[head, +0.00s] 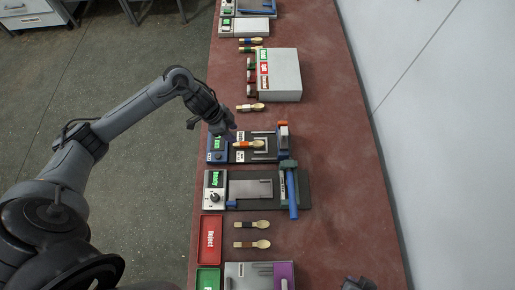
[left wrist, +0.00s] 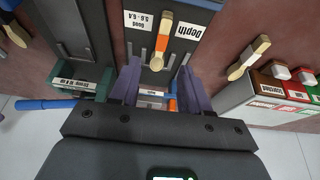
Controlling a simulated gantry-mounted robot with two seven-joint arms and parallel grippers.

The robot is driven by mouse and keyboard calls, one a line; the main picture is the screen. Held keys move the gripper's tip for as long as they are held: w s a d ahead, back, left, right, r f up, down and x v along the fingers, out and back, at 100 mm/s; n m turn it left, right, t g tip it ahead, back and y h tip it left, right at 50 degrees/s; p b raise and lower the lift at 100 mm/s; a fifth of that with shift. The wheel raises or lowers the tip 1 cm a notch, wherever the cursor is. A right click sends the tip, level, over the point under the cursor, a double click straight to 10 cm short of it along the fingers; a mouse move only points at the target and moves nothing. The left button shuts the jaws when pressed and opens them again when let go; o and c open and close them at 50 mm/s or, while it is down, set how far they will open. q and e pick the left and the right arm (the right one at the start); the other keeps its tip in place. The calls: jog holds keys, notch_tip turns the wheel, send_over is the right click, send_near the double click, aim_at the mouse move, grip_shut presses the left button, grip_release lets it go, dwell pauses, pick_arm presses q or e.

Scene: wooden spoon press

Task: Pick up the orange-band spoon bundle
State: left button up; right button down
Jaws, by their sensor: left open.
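The orange-band spoon bundle (head: 248,144) lies on the blue-ended depth gauge (head: 270,157).
A grey press with a blue lever (head: 292,195) stands nearer on the red-brown bench. A red Reject tray (head: 209,240) and two spoons (head: 252,224) lie nearer still. Beyond the gauge are another spoon (head: 250,107) and a white box (head: 283,75). The bench's right strip is clear.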

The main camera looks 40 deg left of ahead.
aim_at(248, 143)
pick_arm(q)
jog(key=shift+w+d+f, duration=0.2)
jog(key=shift+w+f, duration=0.15)
jog(key=shift+f, duration=0.05)
jog(key=x, duration=0.3)
jog(key=shift+w+d+b, duration=0.15)
jog(key=shift+d+b, duration=0.05)
jog(key=shift+b, duration=0.15)
jog(key=shift+b+x, duration=0.5)
jog(key=shift+x, duration=2.25)
jog(key=shift+w+d+f, duration=0.15)
jog(key=shift+d+f, duration=0.15)
jog(key=shift+f, duration=0.05)
grip_shut()
